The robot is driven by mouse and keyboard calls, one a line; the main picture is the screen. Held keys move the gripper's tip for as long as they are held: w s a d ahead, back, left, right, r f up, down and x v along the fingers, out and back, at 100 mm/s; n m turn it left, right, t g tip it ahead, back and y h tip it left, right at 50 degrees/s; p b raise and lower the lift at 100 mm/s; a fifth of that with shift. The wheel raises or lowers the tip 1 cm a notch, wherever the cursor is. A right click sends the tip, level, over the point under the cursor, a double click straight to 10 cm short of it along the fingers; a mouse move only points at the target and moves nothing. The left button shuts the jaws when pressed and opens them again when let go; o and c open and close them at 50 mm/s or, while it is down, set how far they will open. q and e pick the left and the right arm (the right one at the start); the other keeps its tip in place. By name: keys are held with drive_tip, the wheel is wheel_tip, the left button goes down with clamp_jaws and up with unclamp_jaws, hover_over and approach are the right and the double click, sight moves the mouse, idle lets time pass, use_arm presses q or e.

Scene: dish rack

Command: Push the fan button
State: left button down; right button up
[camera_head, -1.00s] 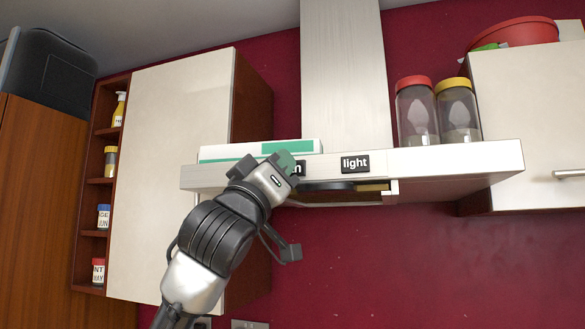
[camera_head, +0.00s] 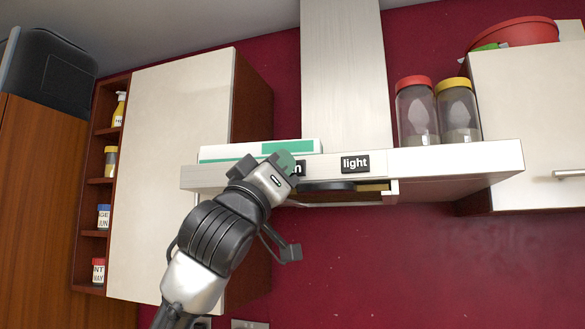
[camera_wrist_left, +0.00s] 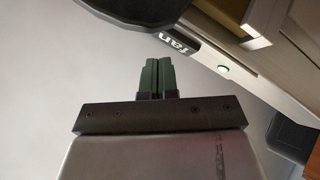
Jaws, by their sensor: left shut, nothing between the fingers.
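The range hood (camera_head: 450,163) has a light front edge with two black labels. The fan button label (camera_head: 299,168) is partly hidden behind my left gripper (camera_head: 287,161); only its last letter shows in the head view. The left gripper's green fingers (camera_wrist_left: 158,63) are shut together and empty, pointing at the hood front beside the label. I cannot tell if they touch it. The right gripper is not in view.
The "light" label (camera_head: 355,163) is to the right on the hood. A white and green box (camera_head: 230,152) and two lidded jars (camera_head: 416,112) stand on the hood. Cabinets flank it on the left (camera_head: 170,160) and right (camera_head: 540,110).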

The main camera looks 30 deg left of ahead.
use_arm(q)
drive_tip(key=shift+w, duration=0.1)
drive_tip(key=shift+w+a, duration=0.1)
drive_tip(key=shift+w, duration=0.3)
idle(0.7)
drive_tip(key=shift+y, duration=0.3)
drive_tip(key=shift+s, duration=0.5)
drive_tip(key=s+d+b, duration=0.1)
drive_tip(key=s, duration=0.5)
drive_tip(key=shift+d+b, duration=0.35)
drive_tip(key=shift+b, duration=0.05)
drive_tip(key=shift+w, duration=0.1)
